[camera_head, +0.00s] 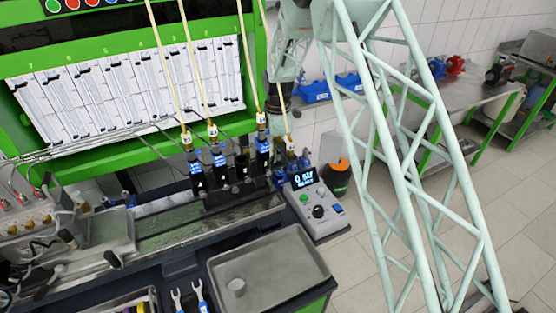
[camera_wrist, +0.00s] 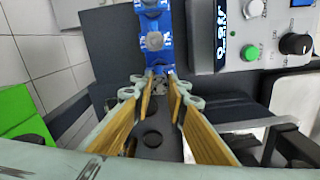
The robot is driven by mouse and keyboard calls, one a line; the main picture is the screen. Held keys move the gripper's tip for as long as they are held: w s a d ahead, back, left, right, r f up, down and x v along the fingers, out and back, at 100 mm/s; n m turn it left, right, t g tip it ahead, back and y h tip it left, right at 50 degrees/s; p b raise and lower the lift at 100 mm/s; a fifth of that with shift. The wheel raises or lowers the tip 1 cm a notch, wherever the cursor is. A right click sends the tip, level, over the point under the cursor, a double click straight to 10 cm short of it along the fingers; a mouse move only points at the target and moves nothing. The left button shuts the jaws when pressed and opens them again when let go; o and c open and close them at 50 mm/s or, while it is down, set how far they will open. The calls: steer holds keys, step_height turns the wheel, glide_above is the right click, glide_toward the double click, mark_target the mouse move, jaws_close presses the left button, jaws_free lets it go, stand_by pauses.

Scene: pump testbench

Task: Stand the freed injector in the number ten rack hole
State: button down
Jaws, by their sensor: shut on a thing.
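In the wrist view my gripper (camera_wrist: 161,84) has its two fingers, with gold-coloured inner faces, drawn close together at the tips. They are closed at the near end of a blue-bodied injector (camera_wrist: 154,42) with a round grey fitting on it; its lower part is hidden. A dark surface with a round hole (camera_wrist: 152,138) shows below the fingers; no hole number is readable. In the head view several injectors with blue labels, one of them here (camera_head: 196,172), stand upright in a row. I cannot make out my gripper there.
A control box (camera_head: 317,208) with a lit display and a knob stands right of the row; it is close on the right in the wrist view (camera_wrist: 262,40). A grey tray (camera_head: 268,268) and two blue-handled wrenches (camera_head: 189,297) lie in front. Pale hoses (camera_head: 196,75) hang above the injectors.

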steer(key=c, duration=2.8)
jaws_free()
steer(key=shift+r, duration=0.15)
steer(key=shift+r+p, duration=1.85)
steer(key=shift+r, duration=3.5)
